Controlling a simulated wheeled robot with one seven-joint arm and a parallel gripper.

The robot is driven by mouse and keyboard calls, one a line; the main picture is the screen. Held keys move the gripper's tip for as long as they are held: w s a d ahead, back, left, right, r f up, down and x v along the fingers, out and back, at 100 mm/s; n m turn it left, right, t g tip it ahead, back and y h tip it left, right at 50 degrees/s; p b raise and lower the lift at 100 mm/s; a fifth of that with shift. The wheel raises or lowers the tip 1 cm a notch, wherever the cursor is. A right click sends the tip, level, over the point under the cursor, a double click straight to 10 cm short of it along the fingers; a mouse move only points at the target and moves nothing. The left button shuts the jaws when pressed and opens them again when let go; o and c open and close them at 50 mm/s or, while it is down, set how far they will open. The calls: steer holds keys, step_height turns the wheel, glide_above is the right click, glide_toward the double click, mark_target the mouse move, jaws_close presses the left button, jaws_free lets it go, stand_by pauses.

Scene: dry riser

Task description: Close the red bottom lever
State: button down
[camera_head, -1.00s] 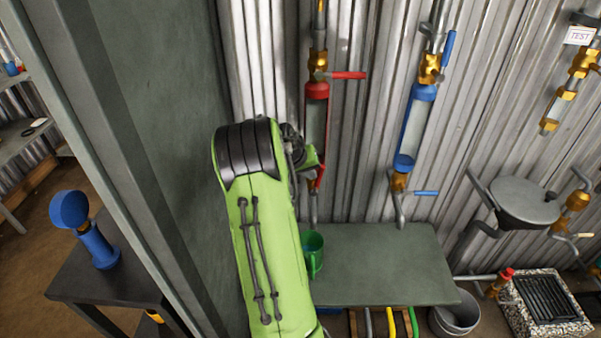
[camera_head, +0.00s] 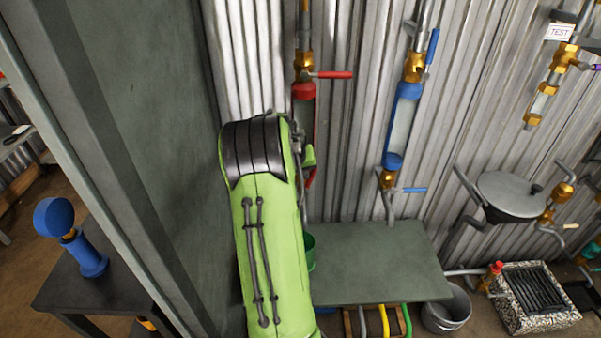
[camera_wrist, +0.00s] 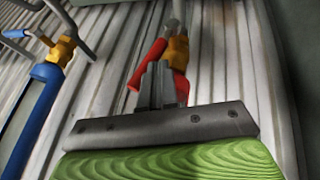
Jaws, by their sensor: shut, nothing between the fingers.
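The red bottom lever (camera_wrist: 147,66) shows in the wrist view, slanting down and left from a brass valve (camera_wrist: 178,50) at the end of the red-capped pipe. My gripper (camera_wrist: 157,75) is shut and empty. Its fingers overlap the red lever and the red pipe cap (camera_wrist: 182,88) in the picture; I cannot tell whether they touch. In the head view only a small part of the red bottom lever (camera_head: 311,177) shows beside my green arm, which hides the brass valve and most of my gripper. The upper red lever (camera_head: 334,75) points right, level.
A blue-capped pipe (camera_head: 391,160) with a lower blue lever (camera_head: 413,190) stands to the right. A grey-green bench (camera_head: 385,265) with a green mug (camera_head: 309,250) is below. A dark panel (camera_head: 150,130) stands close on the left of my arm.

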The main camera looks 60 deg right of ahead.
steer(key=s+d+f+m+t+y+p, duration=0.3)
steer(key=s+t, duration=0.5)
steer(key=t, duration=0.3)
steer(key=shift+s+d+f+y+p, duration=0.15)
steer(key=shift+d+f+y+p, duration=0.45)
steer(key=shift+f+y+p, duration=0.85)
steer(key=shift+s+f+h+b, duration=0.1)
steer(key=shift+f+h+b, duration=0.25)
steer(key=shift+h, duration=0.1)
